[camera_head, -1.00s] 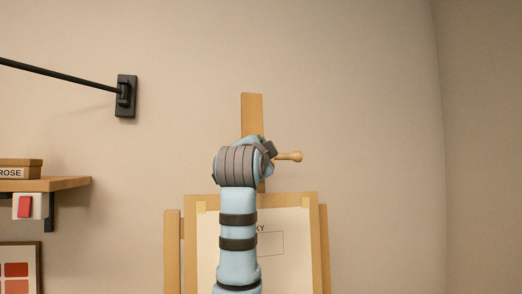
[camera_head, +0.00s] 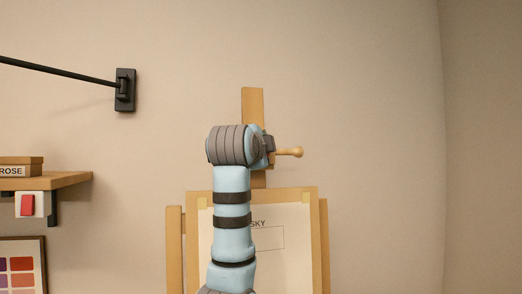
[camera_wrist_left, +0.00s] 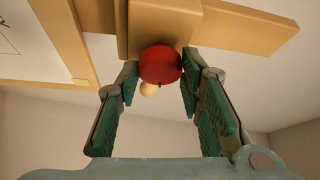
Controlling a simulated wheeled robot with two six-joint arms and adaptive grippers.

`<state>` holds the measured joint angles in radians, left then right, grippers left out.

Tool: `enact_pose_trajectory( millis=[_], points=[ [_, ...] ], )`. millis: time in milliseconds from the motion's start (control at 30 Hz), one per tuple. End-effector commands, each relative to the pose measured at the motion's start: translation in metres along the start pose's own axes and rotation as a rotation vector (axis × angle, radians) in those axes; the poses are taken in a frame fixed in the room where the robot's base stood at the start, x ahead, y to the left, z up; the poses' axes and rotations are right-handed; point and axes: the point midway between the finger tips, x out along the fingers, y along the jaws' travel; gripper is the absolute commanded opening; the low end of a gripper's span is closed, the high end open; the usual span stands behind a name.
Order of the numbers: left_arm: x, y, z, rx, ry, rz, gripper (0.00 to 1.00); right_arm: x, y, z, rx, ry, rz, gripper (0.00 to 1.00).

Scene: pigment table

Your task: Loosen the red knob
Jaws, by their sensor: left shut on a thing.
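The red knob (camera_wrist_left: 160,64) is round and sits on the wooden easel mast in the left wrist view. My left gripper (camera_wrist_left: 158,78) has its green-padded fingers on both sides of the knob and is shut on it. In the head view my left arm rises in front of the easel (camera_head: 253,108), and its wrist hides the knob and the fingertips. My right gripper is in neither view.
A sheet marked SKY (camera_head: 290,225) is on the easel board behind my arm. At left are a wooden shelf (camera_head: 60,181) with a box (camera_head: 20,163), a red switch (camera_head: 28,205) and a black wall bracket (camera_head: 124,90). The wall right of the easel is clear.

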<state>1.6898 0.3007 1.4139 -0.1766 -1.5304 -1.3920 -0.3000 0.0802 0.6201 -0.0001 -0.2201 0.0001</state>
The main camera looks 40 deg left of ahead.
Motion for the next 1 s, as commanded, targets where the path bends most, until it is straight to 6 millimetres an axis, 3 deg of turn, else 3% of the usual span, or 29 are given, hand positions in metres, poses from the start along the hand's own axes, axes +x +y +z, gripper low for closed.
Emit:
enact_pose_trajectory(
  millis=[33,67,167,567,900,1000],
  points=[
    [0.000,-0.001,0.000,0.000,0.000,-0.004,0.06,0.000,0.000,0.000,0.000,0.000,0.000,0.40],
    [0.000,-0.001,0.000,0.000,0.000,-0.005,0.36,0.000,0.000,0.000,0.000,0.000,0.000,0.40],
    [0.000,-0.001,0.000,-0.001,0.000,-0.004,0.52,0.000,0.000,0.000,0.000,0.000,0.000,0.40],
    [-0.008,-0.001,0.000,-0.001,0.000,-0.004,0.53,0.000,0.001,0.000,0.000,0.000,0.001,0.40],
    [-0.094,-0.001,-0.001,-0.003,0.003,-0.006,0.53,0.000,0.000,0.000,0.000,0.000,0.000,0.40],
    [-0.111,-0.001,0.000,-0.002,0.001,-0.004,0.53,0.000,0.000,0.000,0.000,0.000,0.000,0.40]
  ],
)
